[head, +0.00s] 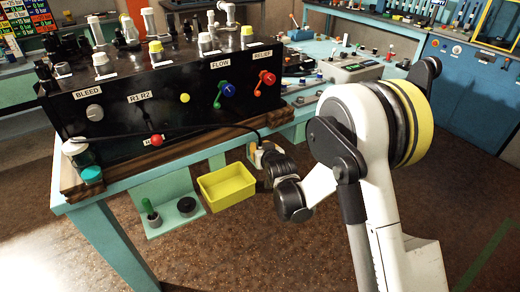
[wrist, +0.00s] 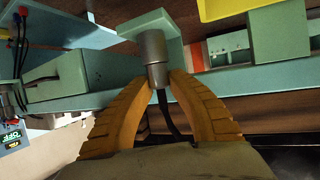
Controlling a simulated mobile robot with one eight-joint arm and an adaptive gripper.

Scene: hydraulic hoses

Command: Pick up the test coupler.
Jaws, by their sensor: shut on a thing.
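My gripper (head: 259,152) is beyond the front right of the bench, left of my white arm in the head view. In the wrist view, the orange ribbed fingers of my gripper (wrist: 160,78) are shut on the test coupler (wrist: 155,48), a short grey metal cylinder with a black hose (wrist: 168,115) running from its lower end between the fingers. The coupler's far end overlaps a teal block (wrist: 155,22); I cannot tell whether they touch. In the head view the hose (head: 195,131) stretches across the black panel to my gripper, and the coupler itself is hard to make out.
The black valve box (head: 125,110) stands on a wooden board on the teal bench (head: 100,206). A yellow bin (head: 227,185) and a teal shelf (head: 172,217) with small parts are below the bench's front edge. The floor in front is clear.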

